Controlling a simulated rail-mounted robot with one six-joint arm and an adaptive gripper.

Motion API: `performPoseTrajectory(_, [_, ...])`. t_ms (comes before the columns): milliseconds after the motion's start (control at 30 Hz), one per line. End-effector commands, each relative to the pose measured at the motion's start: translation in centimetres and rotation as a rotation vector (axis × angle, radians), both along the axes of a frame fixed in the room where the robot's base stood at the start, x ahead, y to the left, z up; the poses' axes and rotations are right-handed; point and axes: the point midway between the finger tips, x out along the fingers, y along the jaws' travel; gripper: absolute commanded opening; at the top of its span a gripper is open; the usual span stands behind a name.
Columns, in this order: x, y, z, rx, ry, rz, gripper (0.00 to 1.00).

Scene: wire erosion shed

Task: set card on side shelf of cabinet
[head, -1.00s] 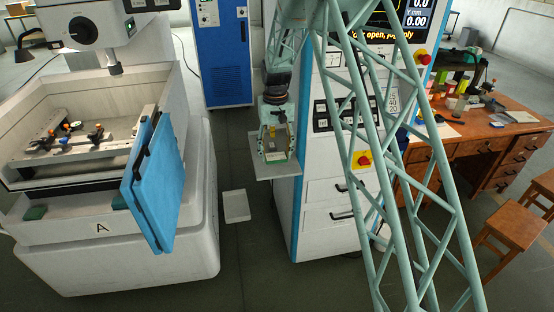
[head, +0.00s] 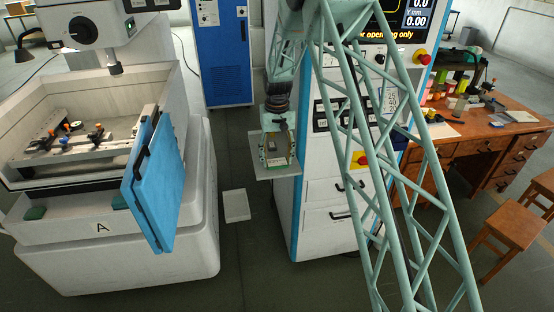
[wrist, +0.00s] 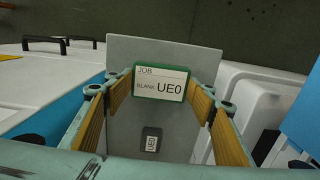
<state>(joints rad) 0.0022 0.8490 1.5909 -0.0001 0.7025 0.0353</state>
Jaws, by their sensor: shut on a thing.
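The card (wrist: 160,83) is white with a green frame and reads "JOB BLANK UE0". It is between the fingertips of my gripper (wrist: 162,88), which is shut on its two side edges. In the head view my gripper (head: 277,160) hangs over the side shelf (head: 254,150), a pale plate on the left side of the white cabinet (head: 318,215). The shelf also shows in the wrist view (wrist: 150,52), behind and below the card. I cannot tell whether the card touches the shelf.
A white machine marked A (head: 150,245) with a blue door (head: 155,185) stands left, across a narrow floor gap. A pale flat panel (head: 236,205) lies in the gap. A blue cabinet (head: 225,70) stands behind. A cluttered wooden desk (head: 470,135) is at the right.

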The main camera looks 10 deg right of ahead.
Motion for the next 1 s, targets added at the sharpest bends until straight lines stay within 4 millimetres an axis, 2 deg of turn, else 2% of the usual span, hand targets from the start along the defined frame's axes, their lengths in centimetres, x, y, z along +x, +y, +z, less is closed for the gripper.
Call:
performPoseTrajectory(367, [0.02, 0.02, -0.29, 0.000, -0.001, 0.000, 0.40])
performPoseTrajectory(400, [0.02, 0.02, -0.28, 0.000, -0.001, 0.000, 0.52])
performPoseTrajectory(533, [0.02, 0.02, -0.24, 0.000, -0.001, 0.000, 0.64])
performPoseTrajectory(1000, [0.03, 0.02, 0.04, 0.000, -0.001, 0.000, 0.64])
